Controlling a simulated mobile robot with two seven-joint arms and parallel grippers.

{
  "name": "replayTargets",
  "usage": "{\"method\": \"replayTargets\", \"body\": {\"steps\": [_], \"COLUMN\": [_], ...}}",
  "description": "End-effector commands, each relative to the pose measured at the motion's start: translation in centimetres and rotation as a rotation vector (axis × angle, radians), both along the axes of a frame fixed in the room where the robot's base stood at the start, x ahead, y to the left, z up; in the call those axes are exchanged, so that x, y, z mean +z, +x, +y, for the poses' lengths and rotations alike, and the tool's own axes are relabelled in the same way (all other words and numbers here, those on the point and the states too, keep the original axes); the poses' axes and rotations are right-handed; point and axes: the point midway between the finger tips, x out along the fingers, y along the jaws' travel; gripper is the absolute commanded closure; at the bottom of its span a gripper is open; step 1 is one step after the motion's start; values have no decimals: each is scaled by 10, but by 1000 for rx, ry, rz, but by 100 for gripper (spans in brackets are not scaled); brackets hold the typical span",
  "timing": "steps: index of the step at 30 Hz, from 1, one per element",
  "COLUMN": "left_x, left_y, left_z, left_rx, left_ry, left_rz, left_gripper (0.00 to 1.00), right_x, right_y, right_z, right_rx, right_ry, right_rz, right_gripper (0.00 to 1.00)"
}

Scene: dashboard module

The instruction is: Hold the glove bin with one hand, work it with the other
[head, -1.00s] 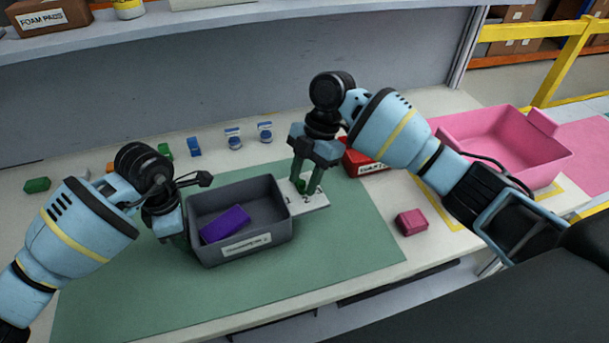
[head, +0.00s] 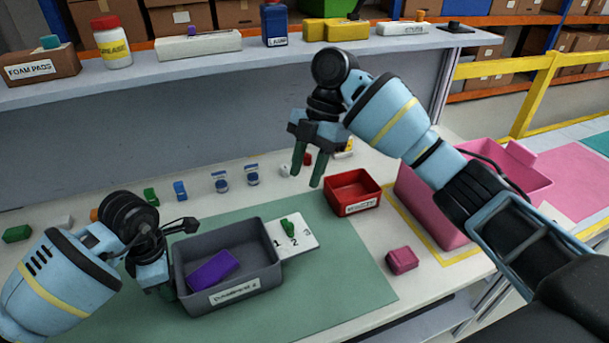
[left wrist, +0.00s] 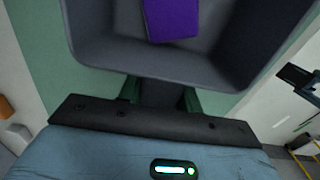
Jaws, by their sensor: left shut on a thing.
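The grey glove bin (head: 262,268) sits on the green mat (head: 345,270) with a purple block (head: 212,269) inside and a label on its front. A white plate (head: 303,243) marked 1, 2, 3 adjoins its right side, with a green knob (head: 288,228) near the 2. My left gripper (head: 165,288) is shut on the bin's left wall. In the left wrist view the bin (left wrist: 115,50) fills the top, and the left gripper's fingertips are partly hidden under its wall. My right gripper (head: 304,181) is open and empty, raised behind and above the plate.
A red bin (head: 352,205) and a pink block (head: 401,260) lie right of the bin. A large pink tray (head: 440,225) stands at the far right. Small bottles (head: 220,182) and coloured blocks line the back. A loaded shelf (head: 230,62) runs above.

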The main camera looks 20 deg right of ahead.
Motion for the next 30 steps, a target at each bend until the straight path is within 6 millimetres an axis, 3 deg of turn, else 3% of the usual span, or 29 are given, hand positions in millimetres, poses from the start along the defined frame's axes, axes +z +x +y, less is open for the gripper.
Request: {"method": "replayTargets", "body": {"steps": [8, 9, 14, 24, 30], "left_x": [1, 1, 1, 3, 29], "left_y": [0, 0, 0, 0, 1], "left_z": [0, 0, 0, 0, 0], "left_rx": [0, 0, 0, 0, -2], "left_ry": [-2, -2, -1, -1, -1], "left_rz": [-2, -2, -1, -1, -5], "left_gripper": [100, 62, 41, 40, 40], "right_x": [0, 0, 0, 0, 0], "right_y": [0, 0, 0, 0, 0], "right_z": [0, 0, 0, 0, 0], "right_rx": [0, 0, 0, 0, 0], "right_ry": [0, 0, 0, 1, 1], "right_rz": [0, 0, 0, 0, 0], "right_gripper": [63, 63, 63, 63, 63]}}
